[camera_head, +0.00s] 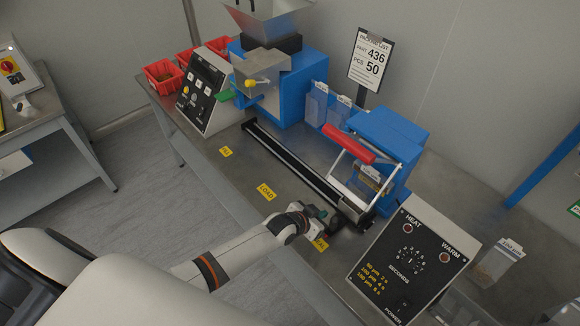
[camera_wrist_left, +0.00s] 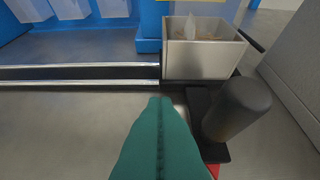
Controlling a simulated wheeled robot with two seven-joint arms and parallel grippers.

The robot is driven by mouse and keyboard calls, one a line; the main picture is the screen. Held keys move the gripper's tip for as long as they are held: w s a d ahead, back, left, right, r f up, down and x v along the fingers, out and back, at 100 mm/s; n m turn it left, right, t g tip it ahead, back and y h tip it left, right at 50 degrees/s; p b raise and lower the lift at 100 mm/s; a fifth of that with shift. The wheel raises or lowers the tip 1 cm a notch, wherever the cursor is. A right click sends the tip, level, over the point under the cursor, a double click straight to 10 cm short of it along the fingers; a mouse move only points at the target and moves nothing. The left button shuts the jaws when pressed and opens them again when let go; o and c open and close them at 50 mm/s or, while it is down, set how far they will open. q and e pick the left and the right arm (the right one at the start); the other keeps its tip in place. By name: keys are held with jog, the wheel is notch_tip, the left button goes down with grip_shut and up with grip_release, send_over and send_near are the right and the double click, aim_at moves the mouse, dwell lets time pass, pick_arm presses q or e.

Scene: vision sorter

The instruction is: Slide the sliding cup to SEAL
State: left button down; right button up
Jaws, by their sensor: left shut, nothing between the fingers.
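The sliding cup is a metal box (camera_wrist_left: 203,58) with an open top and some pale contents, at the top right of the wrist view. Its black upright knob (camera_wrist_left: 237,108) stands on a dark bracket at its near right side. My left gripper (camera_head: 324,220) is at the right end of the black rail (camera_head: 290,160), by the yellow label beneath it, whose text is mostly hidden. Its teal fingers (camera_wrist_left: 155,145) are shut and empty, left of the knob and apart from it. My right gripper is in neither view.
A blue sealer (camera_head: 385,140) with a red handle (camera_head: 348,143) stands behind the rail's right end. The heat control box (camera_head: 412,262) is close on the right. A yellow LOAD label (camera_head: 266,191) lies on the bench.

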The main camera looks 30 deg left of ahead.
pick_arm(q)
jog(key=shift+w+a+b, duration=0.15)
jog(key=shift+w+a, duration=0.05)
jog(key=shift+a, duration=0.3)
jog(key=shift+w+a+b, duration=0.15)
jog(key=shift+w+a, duration=0.05)
jog(key=shift+a, duration=0.25)
jog(key=p+v, duration=0.7)
jog(key=v, duration=0.1)
jog(key=shift+p, duration=0.35)
